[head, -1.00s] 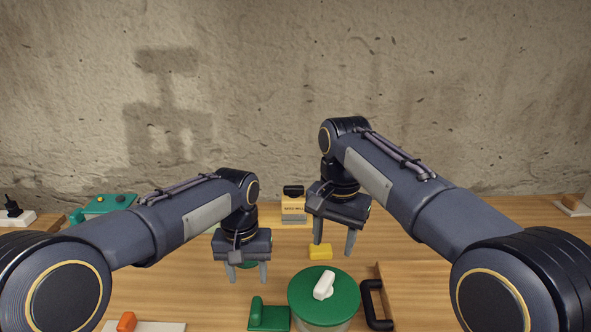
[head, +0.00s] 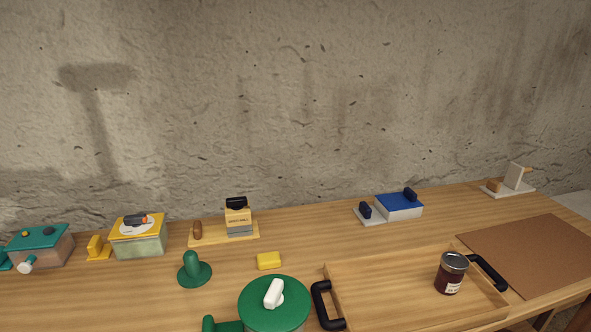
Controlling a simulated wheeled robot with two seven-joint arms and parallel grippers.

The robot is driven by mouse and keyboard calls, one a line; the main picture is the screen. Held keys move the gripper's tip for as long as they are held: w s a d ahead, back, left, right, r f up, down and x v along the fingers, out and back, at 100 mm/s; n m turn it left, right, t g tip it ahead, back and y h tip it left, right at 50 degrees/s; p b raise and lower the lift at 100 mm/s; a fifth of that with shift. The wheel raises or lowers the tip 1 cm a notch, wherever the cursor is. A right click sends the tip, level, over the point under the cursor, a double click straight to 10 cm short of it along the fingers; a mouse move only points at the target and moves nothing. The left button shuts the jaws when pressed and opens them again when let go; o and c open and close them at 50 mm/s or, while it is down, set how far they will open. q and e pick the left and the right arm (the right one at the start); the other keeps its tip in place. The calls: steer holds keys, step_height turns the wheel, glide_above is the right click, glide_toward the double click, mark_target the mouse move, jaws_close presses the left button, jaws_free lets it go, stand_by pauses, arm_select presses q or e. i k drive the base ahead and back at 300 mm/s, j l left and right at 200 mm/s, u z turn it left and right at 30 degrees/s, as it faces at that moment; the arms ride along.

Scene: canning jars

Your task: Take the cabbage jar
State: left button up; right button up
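A jar (head: 451,274) with a grey metal lid, dark red contents and a small white label stands upright in the right part of a wooden tray (head: 385,292). Its label is too small to read, so I cannot confirm that it is the cabbage jar. No other jar of this kind shows in the head view. Neither of my grippers is in view.
A green-lidded pot (head: 274,310) stands left of the tray, with a yellow block (head: 269,260) behind it. A blue-lidded box (head: 399,206) sits behind the tray. A brown mat (head: 535,255) lies bare at the right. Black handles rise at both tray ends.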

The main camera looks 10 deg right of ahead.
mark_target(453, 266)
steer(key=z, duration=1.6)
steer(key=i+l+u, duration=0.1)
steer(key=u, duration=0.8)
steer(key=l+u, duration=0.2)
steer(key=u, duration=0.25)
steer(key=i+l+u, duration=0.1)
steer(key=l+u, duration=0.3)
steer(key=l, duration=0.4)
steer(key=l+u, duration=0.35)
steer(key=l, duration=0.45)
steer(key=k+l, duration=0.1)
steer(key=l, duration=0.7)
